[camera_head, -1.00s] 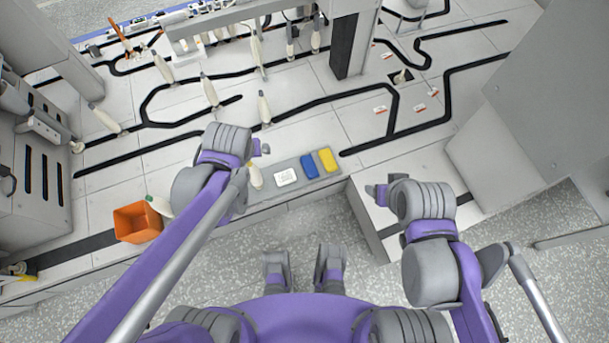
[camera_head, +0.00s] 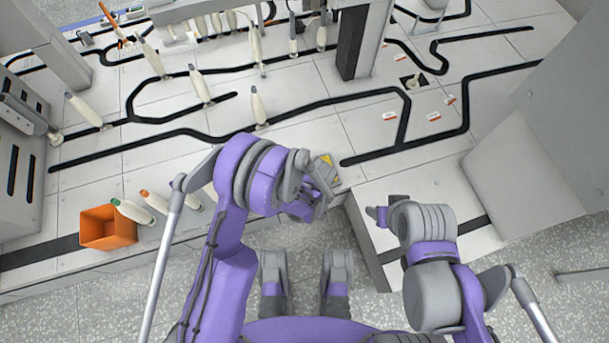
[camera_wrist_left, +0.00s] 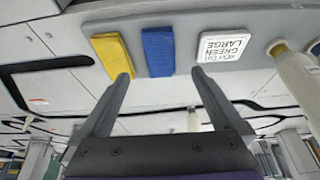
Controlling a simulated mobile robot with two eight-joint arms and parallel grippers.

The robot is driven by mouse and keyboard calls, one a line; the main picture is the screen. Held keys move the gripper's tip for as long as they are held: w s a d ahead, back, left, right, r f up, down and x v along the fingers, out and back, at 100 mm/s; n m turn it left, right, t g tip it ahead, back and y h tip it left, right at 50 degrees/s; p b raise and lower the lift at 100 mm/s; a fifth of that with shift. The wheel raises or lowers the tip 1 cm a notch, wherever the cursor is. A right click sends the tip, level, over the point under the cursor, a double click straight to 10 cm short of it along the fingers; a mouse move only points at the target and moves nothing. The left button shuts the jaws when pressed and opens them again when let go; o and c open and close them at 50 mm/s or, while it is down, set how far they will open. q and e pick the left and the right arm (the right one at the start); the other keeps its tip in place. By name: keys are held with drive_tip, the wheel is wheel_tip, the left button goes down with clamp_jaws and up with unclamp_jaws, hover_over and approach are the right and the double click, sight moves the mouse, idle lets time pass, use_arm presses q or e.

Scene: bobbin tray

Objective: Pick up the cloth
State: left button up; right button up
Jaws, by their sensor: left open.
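Two flat cloth-like blocks lie side by side on a grey tray (camera_wrist_left: 190,20): a yellow one (camera_wrist_left: 112,55) and a blue one (camera_wrist_left: 158,52). I cannot tell which one is the cloth. In the left wrist view my left gripper (camera_wrist_left: 161,78) is open and empty, its fingers spread below the blocks. The left fingertip overlaps the yellow block's lower edge in the picture; contact is unclear. In the head view my left gripper (camera_head: 320,188) hides most of the tray, with part of the yellow block (camera_head: 327,160) showing. My right gripper (camera_head: 376,208) is apart, at the right.
A white card reading "GREEN LARGE" (camera_wrist_left: 224,46) lies beside the blue block, with a pale bobbin (camera_wrist_left: 296,72) further right. An orange bin (camera_head: 108,228) stands at the left, bobbins next to it. Several upright bobbins stand on the black-lined table (camera_head: 300,128).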

use_arm(q)
drive_tip(key=b+x, duration=0.2)
drive_tip(key=x, duration=0.6)
drive_tip(key=shift+w+a+f, duration=0.1)
drive_tip(key=shift+w, duration=0.15)
drive_tip(key=c, duration=1.3)
wheel_tip(320, 180, up, 10)
drive_tip(key=p, duration=0.2)
drive_tip(key=shift+p, duration=0.3)
drive_tip(key=shift+c, duration=0.2)
